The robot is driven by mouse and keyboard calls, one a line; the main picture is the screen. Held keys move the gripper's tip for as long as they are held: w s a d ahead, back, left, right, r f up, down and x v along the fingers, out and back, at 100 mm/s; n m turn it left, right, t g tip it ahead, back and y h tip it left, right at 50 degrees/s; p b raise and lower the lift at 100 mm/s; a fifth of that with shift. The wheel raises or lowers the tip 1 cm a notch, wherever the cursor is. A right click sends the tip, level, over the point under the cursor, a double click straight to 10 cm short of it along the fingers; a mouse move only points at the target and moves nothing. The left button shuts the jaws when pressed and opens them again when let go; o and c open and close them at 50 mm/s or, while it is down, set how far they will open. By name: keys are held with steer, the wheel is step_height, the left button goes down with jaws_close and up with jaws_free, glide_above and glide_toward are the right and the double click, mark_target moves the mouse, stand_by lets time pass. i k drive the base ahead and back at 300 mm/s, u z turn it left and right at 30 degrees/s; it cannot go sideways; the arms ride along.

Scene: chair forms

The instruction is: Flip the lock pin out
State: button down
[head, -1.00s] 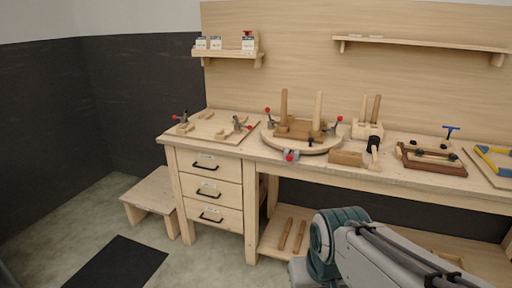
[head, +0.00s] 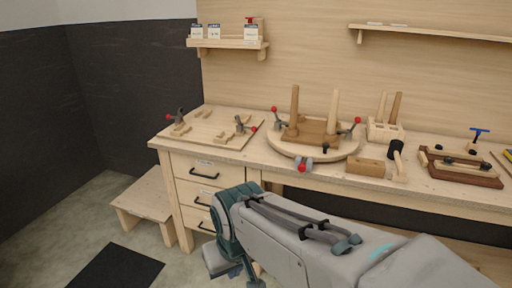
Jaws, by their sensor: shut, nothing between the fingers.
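A round wooden turntable (head: 283,148) sits on the bench with a brown block and two upright wooden legs on it. At its front edge is a small grey metal fitting with a red knob (head: 302,168); this may be the lock pin, but it is too small to tell its position. A small dark knob (head: 325,149) stands on the turntable's front right. Red-tipped clamps flank the block at left (head: 278,119) and right (head: 351,130). My arm reaches in from the lower right, in front of the bench drawers.
A board with red-tipped clamps (head: 206,132) lies left of the turntable. A wooden block (head: 366,168), a mallet (head: 396,153) and a brown frame (head: 458,171) lie to the right. A low stool (head: 146,203) stands at left. A shelf (head: 228,43) hangs above.

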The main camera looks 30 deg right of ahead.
mark_target(302, 167)
steer(key=z, duration=0.2)
steer(key=i, duration=0.7)
steer(key=z, duration=0.95)
steer(key=i, duration=0.5)
steer(key=z, duration=0.4)
